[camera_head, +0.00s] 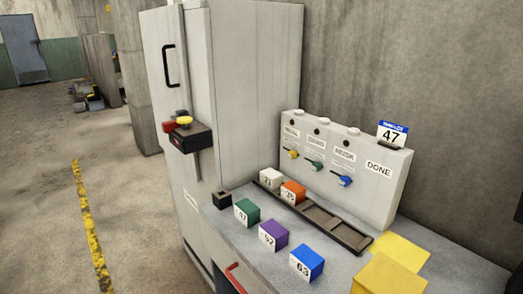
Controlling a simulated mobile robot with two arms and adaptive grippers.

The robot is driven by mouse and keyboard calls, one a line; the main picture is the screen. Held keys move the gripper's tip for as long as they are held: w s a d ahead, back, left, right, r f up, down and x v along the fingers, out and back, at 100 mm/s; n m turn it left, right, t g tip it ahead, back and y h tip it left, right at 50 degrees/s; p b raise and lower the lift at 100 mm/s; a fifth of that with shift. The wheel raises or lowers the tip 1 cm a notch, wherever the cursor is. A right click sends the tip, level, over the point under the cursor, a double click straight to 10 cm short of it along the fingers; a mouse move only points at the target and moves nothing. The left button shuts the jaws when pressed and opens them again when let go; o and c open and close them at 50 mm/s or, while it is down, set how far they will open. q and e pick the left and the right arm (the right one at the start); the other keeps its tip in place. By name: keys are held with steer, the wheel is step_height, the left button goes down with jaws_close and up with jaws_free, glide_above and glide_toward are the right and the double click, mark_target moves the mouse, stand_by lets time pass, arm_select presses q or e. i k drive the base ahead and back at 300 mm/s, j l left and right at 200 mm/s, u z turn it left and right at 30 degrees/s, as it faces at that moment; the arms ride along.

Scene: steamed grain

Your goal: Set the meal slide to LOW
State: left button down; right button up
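A grey control panel (350,190) stands against the wall at the back of the counter. Three labelled controls show on its front: a yellow-handled one (292,154) at left, a green-handled one (316,165) in the middle and a blue-handled one (344,180) at right. The left label looks like MEAL, but the lettering is small. I cannot read the LOW mark or tell the yellow handle's setting. A DONE label (379,169) is at the panel's right. Neither gripper can be made out in the head view.
Numbered green (246,213), purple (273,235) and blue (307,263) blocks stand on the counter before the panel. White (270,179) and orange (293,192) blocks sit at a dark tray (345,234). A tall cabinet (250,90) rises left. Yellow pieces (390,276) lie right.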

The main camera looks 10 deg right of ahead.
mark_target(292, 155)
steer(key=i+j, duration=0.65)
steer(key=j, duration=0.15)
